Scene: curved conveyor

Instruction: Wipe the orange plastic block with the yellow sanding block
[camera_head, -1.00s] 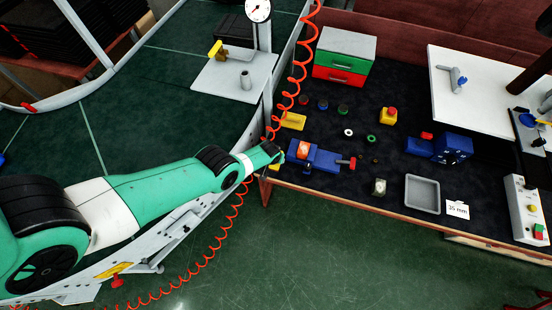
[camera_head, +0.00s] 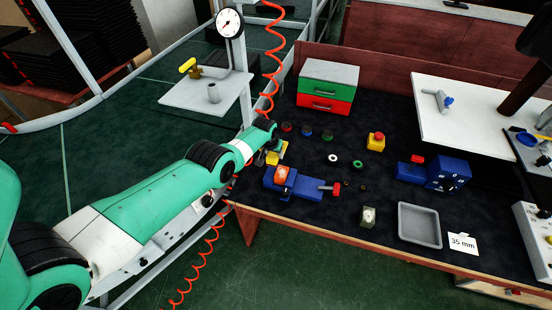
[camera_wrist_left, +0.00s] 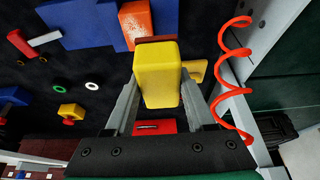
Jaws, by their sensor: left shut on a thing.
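The yellow sanding block (camera_wrist_left: 158,78) is held between the two fingers of my left gripper (camera_wrist_left: 160,92), with a brown edge on its far side. In the head view my left gripper (camera_head: 269,154) is over the table's left end, behind the vise, and largely hides the block. The orange plastic block (camera_head: 283,176) sits in the jaws of the blue vise (camera_head: 302,188). In the left wrist view the orange block (camera_wrist_left: 137,18) is just beyond the sanding block; I cannot tell the gap between them. My right gripper is not in view.
A second yellow piece (camera_head: 278,147) lies beside my left gripper. A red coiled hose (camera_wrist_left: 232,75) hangs close to that gripper. A green and red drawer box (camera_head: 326,90) stands behind. Several buttons and rings and a grey tray (camera_head: 419,225) are to the right.

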